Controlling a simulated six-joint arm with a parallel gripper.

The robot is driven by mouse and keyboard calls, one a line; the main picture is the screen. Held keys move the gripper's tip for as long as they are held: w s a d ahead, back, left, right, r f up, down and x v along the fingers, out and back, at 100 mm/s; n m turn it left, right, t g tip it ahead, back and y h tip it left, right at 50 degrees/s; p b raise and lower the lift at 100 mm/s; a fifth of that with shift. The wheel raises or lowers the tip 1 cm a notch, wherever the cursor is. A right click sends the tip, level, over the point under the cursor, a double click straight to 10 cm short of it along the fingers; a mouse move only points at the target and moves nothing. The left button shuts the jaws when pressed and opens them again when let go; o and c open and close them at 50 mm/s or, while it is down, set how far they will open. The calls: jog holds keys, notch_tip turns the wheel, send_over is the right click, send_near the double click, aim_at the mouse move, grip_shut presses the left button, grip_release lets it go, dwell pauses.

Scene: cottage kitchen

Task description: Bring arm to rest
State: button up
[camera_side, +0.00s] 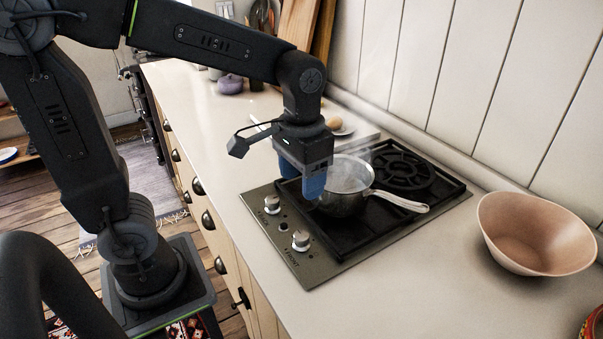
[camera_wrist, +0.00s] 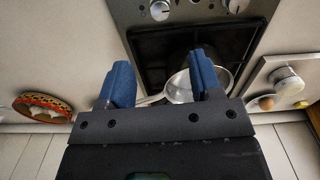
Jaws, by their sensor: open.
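My gripper (camera_side: 302,184) hangs from my bent arm above the left part of the hob, pointing down. Its blue fingers are apart, and they show in the wrist view (camera_wrist: 160,82) with nothing held between them. A metal saucepan (camera_side: 345,188) with a long handle stands on the hob (camera_side: 330,240), just behind and right of the fingers in the side view. Steam or haze rises around the pan. The wrist view shows part of the saucepan (camera_wrist: 180,88) behind the right finger. I cannot tell from these frames whether a finger touches the pan.
A pinkish bowl (camera_side: 537,235) stands on the counter right of the hob. A pale board (camera_side: 350,130) with an egg-like item (camera_side: 334,123) lies behind. A patterned bowl (camera_wrist: 43,104) shows in the wrist view. The panelled wall (camera_side: 480,90) bounds the back. The front counter (camera_side: 370,300) is clear.

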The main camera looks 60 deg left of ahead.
jog(key=shift+r, duration=0.2)
jog(key=s+a+r+t, duration=0.2)
jog(key=s+t, duration=0.3)
jog(key=s, duration=0.2)
jog(key=shift+s+a+r+m+t, duration=0.3)
jog(key=shift+s+a+r, duration=0.05)
jog(key=shift+s, duration=0.05)
dwell(1.6)
